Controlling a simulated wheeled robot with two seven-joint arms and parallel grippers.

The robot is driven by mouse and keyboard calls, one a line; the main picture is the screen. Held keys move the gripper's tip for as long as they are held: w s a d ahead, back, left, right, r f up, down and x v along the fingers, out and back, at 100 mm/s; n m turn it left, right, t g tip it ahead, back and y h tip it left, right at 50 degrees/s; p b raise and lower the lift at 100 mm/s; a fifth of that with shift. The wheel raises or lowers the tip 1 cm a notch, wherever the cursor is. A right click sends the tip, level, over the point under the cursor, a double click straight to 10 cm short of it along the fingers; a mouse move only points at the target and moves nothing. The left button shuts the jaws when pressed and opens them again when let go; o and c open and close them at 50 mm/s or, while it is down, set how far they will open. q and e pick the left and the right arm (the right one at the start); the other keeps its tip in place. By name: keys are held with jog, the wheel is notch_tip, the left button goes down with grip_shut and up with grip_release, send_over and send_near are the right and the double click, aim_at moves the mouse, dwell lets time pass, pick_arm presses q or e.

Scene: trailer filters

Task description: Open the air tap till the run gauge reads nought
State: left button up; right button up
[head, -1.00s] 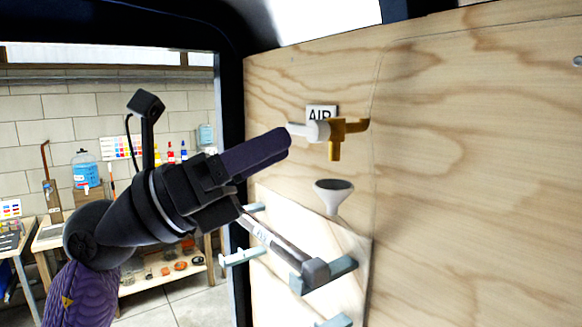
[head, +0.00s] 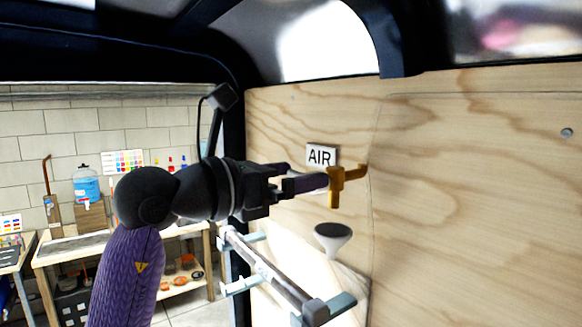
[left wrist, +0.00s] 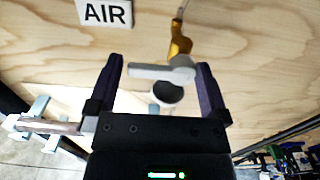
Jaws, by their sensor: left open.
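The brass air tap (head: 336,186) sticks out of the plywood wall under a white AIR label (head: 320,156). In the left wrist view, the tap's brass body (left wrist: 179,42) carries a pale grey lever (left wrist: 163,72) lying roughly across the picture. My left gripper (head: 310,178) is at the tap and hides the lever in the head view. In the left wrist view, my left gripper (left wrist: 160,66) is open, with one finger on each side of the lever and small gaps showing. No run gauge can be made out. My right gripper is not in view.
A grey funnel-shaped cup (head: 333,235) is on the wall just below the tap. Lower left, a long bar (head: 270,272) rests on pale brackets. A dark door frame (head: 238,130) stands left of the wall. The wall right of the tap is clear.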

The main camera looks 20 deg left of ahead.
pick_arm(q)
jog(key=shift+c, duration=0.3)
jog(key=c, duration=0.9)
jog(key=shift+o, duration=0.2)
jog(key=shift+s+d+f+n+b, duration=0.15)
jog(key=shift+f+n, duration=0.3)
jog(key=shift+n, duration=2.15)
jog(key=shift+s+d+f+n+b, duration=0.15)
jog(key=shift+f+n, duration=0.35)
jog(key=shift+n, duration=2.1)
jog(key=shift+s+d+f+n+b, duration=0.2)
jog(key=shift+f+n, duration=0.25)
jog(key=shift+n, duration=2.15)
jog(key=shift+w, duration=0.1)
